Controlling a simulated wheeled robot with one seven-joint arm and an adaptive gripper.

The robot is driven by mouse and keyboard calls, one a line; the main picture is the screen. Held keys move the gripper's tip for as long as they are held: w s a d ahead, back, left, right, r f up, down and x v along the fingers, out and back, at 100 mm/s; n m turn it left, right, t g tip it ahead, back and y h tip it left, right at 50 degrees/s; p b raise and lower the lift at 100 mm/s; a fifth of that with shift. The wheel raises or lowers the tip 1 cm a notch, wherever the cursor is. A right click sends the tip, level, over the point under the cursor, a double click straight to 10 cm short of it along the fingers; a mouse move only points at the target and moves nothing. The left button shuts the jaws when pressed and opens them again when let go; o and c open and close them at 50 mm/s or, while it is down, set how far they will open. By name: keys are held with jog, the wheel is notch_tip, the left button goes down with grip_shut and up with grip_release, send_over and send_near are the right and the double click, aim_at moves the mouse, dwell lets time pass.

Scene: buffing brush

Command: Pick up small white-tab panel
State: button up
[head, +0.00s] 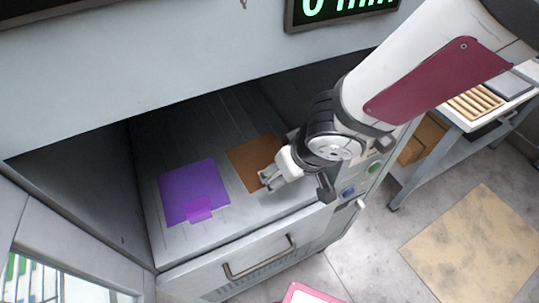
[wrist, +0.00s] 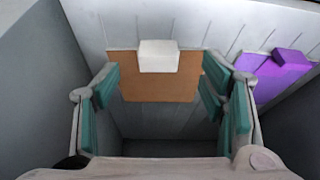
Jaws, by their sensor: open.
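The white-tab panel is a brown square (head: 250,160) lying flat on the grey surface inside the machine's opening. In the wrist view the brown panel (wrist: 160,88) shows with its white block-like tab (wrist: 159,56) at its upper edge. My gripper (head: 267,178) is over the panel's near right edge in the head view and hides its tab there. In the wrist view my open gripper (wrist: 160,90) has its teal-padded fingers to either side of the tab and panel, with nothing held. I cannot tell whether the fingers touch the panel.
A purple panel with a purple tab (head: 194,191) lies to the left on the same surface. Dark side walls and a low overhead panel (head: 150,70) bound the opening. A drawer handle (head: 258,258) is below. A side table (head: 480,115) stands at right.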

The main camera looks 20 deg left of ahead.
jog(key=shift+w+a+b+x, duration=0.15)
jog(key=shift+b+x, duration=0.45)
jog(key=shift+x, duration=0.35)
jog(key=shift+w+a+b+x, duration=0.1)
jog(key=shift+w+b+x, duration=0.05)
jog(key=shift+b+x, duration=0.65)
jog(key=shift+w+a+b+x, duration=0.15)
jog(key=shift+b+x, duration=0.3)
jog(key=shift+x, duration=0.6)
jog(key=shift+d+r, duration=0.1)
jog(key=shift+r, duration=0.1)
jog(key=c, duration=1.3)
